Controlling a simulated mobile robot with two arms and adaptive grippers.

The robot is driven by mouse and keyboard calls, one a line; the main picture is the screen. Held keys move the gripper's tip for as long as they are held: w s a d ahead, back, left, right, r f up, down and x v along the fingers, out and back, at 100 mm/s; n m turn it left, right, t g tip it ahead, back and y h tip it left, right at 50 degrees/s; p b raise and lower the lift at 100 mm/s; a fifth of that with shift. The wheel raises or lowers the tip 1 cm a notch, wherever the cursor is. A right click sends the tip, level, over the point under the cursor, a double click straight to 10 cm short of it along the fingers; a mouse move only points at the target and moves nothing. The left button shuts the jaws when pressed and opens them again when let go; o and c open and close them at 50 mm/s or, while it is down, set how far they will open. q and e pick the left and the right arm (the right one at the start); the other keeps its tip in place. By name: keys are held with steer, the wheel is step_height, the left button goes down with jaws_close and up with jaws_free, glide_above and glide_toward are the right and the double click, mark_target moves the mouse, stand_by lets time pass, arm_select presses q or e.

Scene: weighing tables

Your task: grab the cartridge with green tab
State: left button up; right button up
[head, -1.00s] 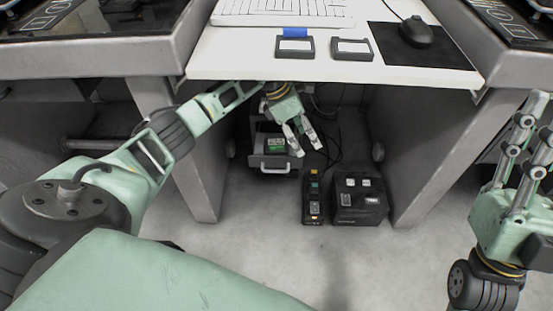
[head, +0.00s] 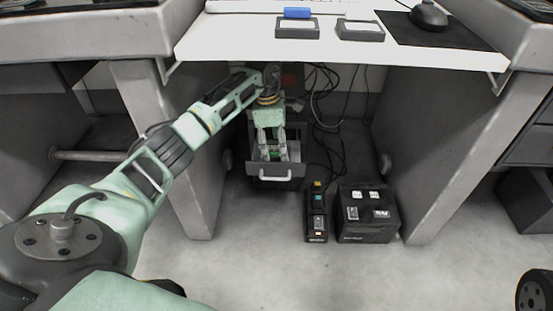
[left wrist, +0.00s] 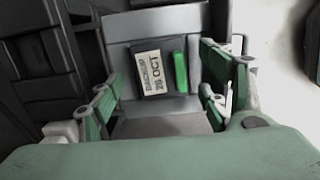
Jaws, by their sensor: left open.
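The cartridge (left wrist: 151,73) is dark with a white label reading "OCT" and a bright green tab (left wrist: 180,71) on its right side. It lies in a small open drawer (head: 262,170) with a pale handle, under the white desk. My left gripper (head: 273,157) reaches down over the drawer with its fingers open. In the left wrist view the two fingers stand to the left and right of the cartridge, with no visible grip on it. In the head view the gripper mostly hides the cartridge. My right gripper is out of view.
A black box (head: 367,214) and a narrow black device (head: 316,212) with coloured lights stand on the floor right of the drawer. Cables hang behind them. Grey desk side panels (head: 178,160) flank the space, and the white desktop (head: 330,50) lies above.

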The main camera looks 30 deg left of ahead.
arm_select(q)
steer(key=shift+f, duration=0.45)
steer(key=c, duration=1.2)
steer(key=shift+r, duration=0.1)
